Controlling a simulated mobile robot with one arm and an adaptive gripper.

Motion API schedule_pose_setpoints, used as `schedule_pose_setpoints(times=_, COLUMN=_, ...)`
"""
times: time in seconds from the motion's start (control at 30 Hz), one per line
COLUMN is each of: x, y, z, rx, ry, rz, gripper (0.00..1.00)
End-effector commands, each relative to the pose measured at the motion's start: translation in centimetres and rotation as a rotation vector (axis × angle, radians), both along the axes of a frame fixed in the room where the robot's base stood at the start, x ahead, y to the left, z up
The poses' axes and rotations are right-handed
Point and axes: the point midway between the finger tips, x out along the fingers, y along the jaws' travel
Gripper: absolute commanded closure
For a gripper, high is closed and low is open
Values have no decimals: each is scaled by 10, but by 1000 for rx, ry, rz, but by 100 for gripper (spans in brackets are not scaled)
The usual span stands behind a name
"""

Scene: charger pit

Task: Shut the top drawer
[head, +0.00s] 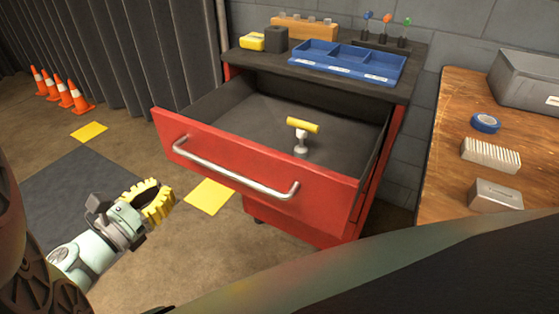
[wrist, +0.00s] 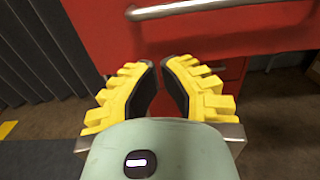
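The red top drawer (head: 254,172) of the red cabinet (head: 386,160) is pulled far out, and its dark inside shows in the head view. A silver bar handle (head: 233,172) runs across its front; part of the handle (wrist: 220,6) shows at the top of the wrist view. My gripper (head: 166,196) is in front of the drawer's left part, low and left of the handle, and apart from it. In the wrist view, my yellow fingers (wrist: 160,62) come nearly together at the tips, with only a thin gap and nothing between them.
A blue tray (head: 346,62) and small items sit on the cabinet top. A wooden table (head: 450,150) stands to the right. Orange cones (head: 66,92) line the far left. Floor left of the drawer is open.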

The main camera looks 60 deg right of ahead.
Motion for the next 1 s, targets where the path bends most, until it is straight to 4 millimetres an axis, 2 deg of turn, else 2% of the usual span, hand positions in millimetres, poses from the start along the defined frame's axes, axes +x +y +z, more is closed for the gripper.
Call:
schedule_pose_setpoints(times=0.03, x=-2, y=-12, z=0, rx=-2, ry=-1, rz=-14, gripper=100)
schedule_pose_setpoints(times=0.2, x=0, y=-42, z=0, rx=-3, ry=2, rz=-12, gripper=100)
schedule_pose_setpoints(times=0.5, x=5, y=-84, z=1, rx=-2, ry=1, rz=-7, gripper=100)
schedule_pose_setpoints(times=0.7, x=5, y=-95, z=-1, rx=1, ry=2, rz=-6, gripper=100)
schedule_pose_setpoints(times=1.0, x=5, y=-96, z=-1, rx=1, ry=2, rz=-6, gripper=100)
